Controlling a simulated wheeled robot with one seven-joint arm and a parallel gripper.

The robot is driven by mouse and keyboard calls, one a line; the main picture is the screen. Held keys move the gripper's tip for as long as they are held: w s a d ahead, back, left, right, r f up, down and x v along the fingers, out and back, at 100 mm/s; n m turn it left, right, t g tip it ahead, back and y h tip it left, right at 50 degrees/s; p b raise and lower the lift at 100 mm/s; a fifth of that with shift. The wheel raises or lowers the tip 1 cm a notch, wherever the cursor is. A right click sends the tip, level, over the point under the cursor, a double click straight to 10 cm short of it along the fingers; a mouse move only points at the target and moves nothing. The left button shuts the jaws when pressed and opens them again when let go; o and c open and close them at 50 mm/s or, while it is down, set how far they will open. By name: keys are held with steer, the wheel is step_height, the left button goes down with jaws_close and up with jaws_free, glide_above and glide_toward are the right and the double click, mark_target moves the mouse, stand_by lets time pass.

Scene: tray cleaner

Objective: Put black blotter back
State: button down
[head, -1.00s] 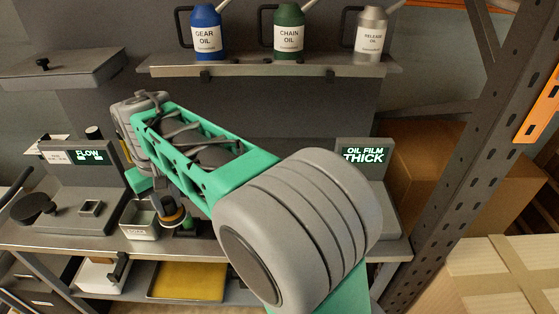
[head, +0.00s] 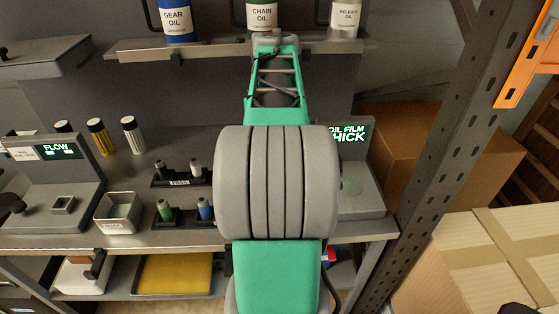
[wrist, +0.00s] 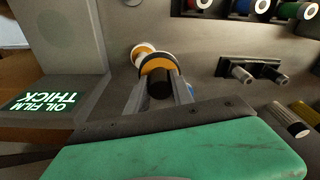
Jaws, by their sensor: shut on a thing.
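In the wrist view my gripper (wrist: 160,97) is shut on the black blotter (wrist: 160,84), a dark cylinder with an orange and pale band at its far end. A second orange-and-white round shape (wrist: 142,48) shows just beyond it; I cannot tell whether it is separate. A dark rack (wrist: 188,13) holds red, blue and green round-ended pieces at the top right. In the head view, my arm hides the gripper and blotter; a front rack (head: 180,222) shows green and blue pieces.
The pads rack (head: 170,182) holds two grey pieces. Yellow (head: 97,136) and white (head: 131,136) cylinders stand behind it. A small open bin (head: 119,212) and the flow station (head: 55,185) are at left. Oil cans stand on the upper shelf (head: 210,49).

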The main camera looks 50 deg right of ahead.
steer(key=shift+m, duration=0.4)
steer(key=w+d+f+p, duration=0.1)
steer(key=w+d+f, duration=0.1)
steer(key=d+f, duration=0.1)
steer(key=w+d+f+p, duration=0.1)
steer(key=w+d+f, duration=0.1)
steer(key=d, duration=0.3)
steer(key=w+d+f+p, duration=0.1)
steer(key=w+d+f, duration=0.1)
steer(key=d+f, duration=0.2)
steer(key=shift+w+d+f, duration=0.2)
steer(key=shift+d+f, duration=0.2)
steer(key=shift+d, duration=0.1)
steer(key=shift+f, duration=1.7)
steer(key=c, duration=1.1)
jaws_free()
